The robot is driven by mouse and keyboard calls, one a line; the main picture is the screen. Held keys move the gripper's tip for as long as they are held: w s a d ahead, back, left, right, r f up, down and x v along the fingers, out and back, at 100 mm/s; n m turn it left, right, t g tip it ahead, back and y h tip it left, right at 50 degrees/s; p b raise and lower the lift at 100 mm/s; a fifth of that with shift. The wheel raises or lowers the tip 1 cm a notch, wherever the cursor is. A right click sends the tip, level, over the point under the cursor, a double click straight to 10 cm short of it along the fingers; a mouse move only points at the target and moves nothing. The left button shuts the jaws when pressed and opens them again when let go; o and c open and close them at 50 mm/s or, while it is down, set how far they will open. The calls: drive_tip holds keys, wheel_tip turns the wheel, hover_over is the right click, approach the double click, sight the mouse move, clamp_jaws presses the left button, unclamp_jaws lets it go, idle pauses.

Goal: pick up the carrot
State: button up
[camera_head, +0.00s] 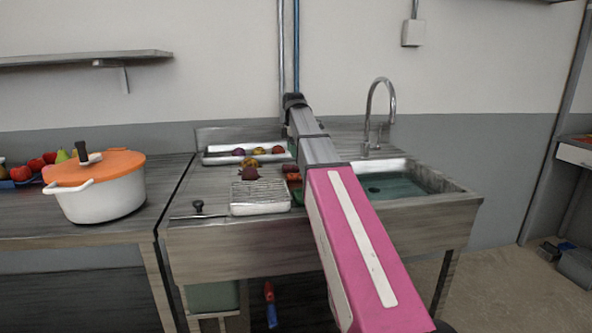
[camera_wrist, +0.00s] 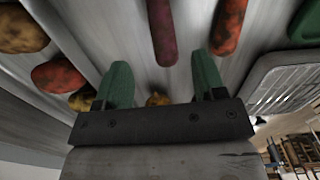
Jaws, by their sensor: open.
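In the wrist view my gripper (camera_wrist: 162,72) is open, with its two green fingers apart and nothing held between them. A long dark purple-red vegetable (camera_wrist: 163,32) lies ahead of the gap, its near end close to the fingertip line. A mottled orange-red elongated vegetable (camera_wrist: 228,26) lies just beyond the right finger. I cannot tell for certain which of these is the carrot. A small yellow-orange piece (camera_wrist: 157,98) shows between the fingers. In the head view my gripper is hidden behind my arm.
The sink (camera_head: 425,188) and faucet are at the right. A white pot (camera_head: 103,200) with an orange lid stands at the left. More reddish vegetables (camera_wrist: 60,75) lie left.

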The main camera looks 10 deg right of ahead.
sight(295, 166)
drive_tip(key=shift+s+d+f, duration=0.1)
drive_tip(key=shift+f, duration=1.65)
drive_tip(key=shift+s+d+f, duration=0.1)
drive_tip(key=shift+f, duration=1.6)
drive_tip(key=c, duration=1)
